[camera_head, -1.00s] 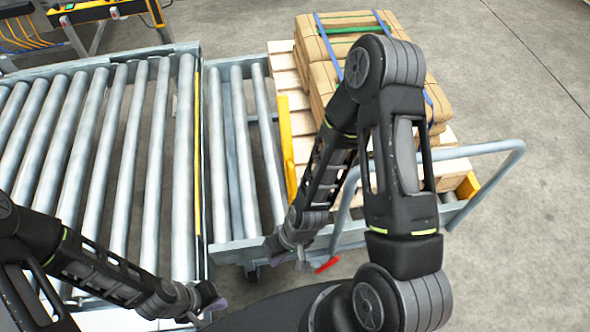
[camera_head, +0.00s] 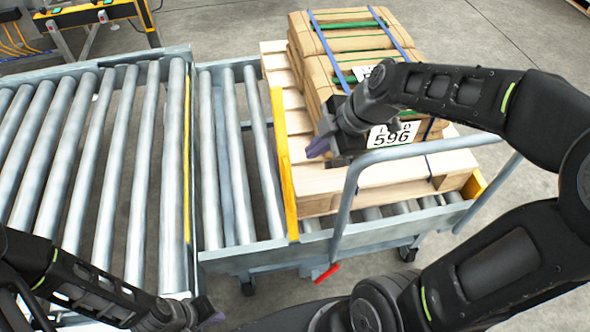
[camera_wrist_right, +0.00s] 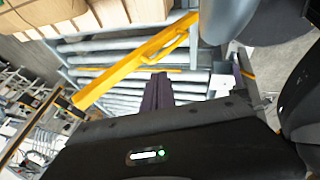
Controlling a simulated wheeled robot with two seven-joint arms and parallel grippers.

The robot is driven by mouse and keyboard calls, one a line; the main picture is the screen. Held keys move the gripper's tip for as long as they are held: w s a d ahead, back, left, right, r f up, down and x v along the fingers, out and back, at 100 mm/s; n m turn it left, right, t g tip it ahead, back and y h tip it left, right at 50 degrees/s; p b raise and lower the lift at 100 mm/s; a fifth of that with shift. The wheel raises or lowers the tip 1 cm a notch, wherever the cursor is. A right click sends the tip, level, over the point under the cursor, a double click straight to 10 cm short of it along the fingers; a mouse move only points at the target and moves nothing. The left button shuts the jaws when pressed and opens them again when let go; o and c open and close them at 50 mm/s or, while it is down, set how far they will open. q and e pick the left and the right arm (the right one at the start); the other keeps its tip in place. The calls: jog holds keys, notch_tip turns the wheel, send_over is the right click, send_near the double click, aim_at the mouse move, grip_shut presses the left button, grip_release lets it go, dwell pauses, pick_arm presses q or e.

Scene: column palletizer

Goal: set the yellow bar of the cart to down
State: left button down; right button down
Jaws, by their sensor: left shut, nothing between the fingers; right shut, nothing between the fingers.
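The cart's yellow bar (camera_head: 284,165) stands up along the left side of the loaded pallet, between it and the bare rollers. In the right wrist view the bar (camera_wrist_right: 125,72) runs slantwise, with a slot near its upper end. My right gripper (camera_head: 318,147) is shut and empty, a little right of the bar in the head view and in front of the pallet load. Its dark fingers (camera_wrist_right: 158,92) point towards the bar in the wrist view; I see no clear contact.
The cart's grey handle (camera_head: 347,205) arches in front of the pallet (camera_head: 440,165), which bears brown strapped sacks (camera_head: 345,40). A red pedal (camera_head: 327,273) sits low on the cart's near side. The roller conveyor (camera_head: 92,150) fills the left. Open floor lies behind at right.

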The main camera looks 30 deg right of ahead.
aim_at(288, 171)
jog(key=shift+d+r, duration=0.1)
dwell(0.3)
pick_arm(q)
jog(key=shift+r+p, duration=0.35)
jog(key=shift+p, duration=0.05)
pick_arm(e)
jog(key=x, duration=1)
